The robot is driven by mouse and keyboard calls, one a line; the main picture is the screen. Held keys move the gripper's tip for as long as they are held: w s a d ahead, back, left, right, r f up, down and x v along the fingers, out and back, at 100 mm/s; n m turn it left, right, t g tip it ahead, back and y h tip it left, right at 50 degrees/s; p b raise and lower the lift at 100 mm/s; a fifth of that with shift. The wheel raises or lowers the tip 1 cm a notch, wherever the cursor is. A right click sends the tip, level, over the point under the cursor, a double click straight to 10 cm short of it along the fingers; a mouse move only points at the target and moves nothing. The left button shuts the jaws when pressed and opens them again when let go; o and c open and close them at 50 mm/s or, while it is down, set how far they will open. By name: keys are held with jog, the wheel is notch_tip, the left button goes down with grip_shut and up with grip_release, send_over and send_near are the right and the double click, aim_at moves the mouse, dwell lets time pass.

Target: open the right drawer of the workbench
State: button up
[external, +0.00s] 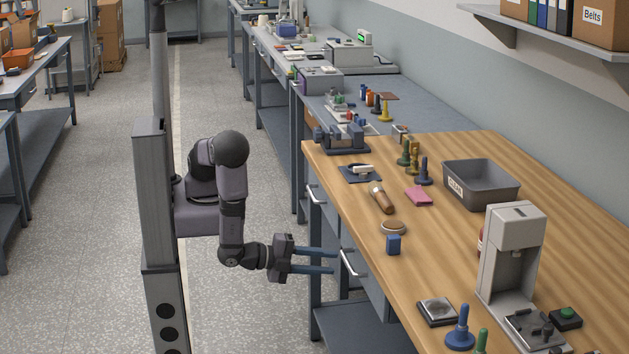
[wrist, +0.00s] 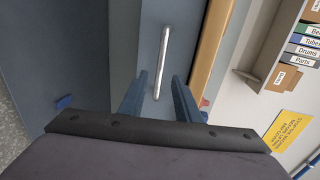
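The workbench (external: 440,260) has a wooden top and two drawers with bar handles on the side facing me. The right drawer (external: 376,292) is the nearer one in the external view and looks shut. Its silver handle (external: 352,263) shows in the wrist view as an upright bar (wrist: 161,62). My gripper (external: 335,262) is open, its two blue-grey fingers reaching toward this handle. In the wrist view the fingers (wrist: 159,76) stand on either side of the handle's line, with gaps on both sides. I cannot tell how far the tips are from it in depth.
The other drawer's handle (external: 317,193) is farther back along the bench. The floor (external: 275,325) beside my arm is clear.

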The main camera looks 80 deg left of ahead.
jog(key=shift+p+x, duration=0.3)
jog(key=shift+x, duration=2.15)
grip_shut()
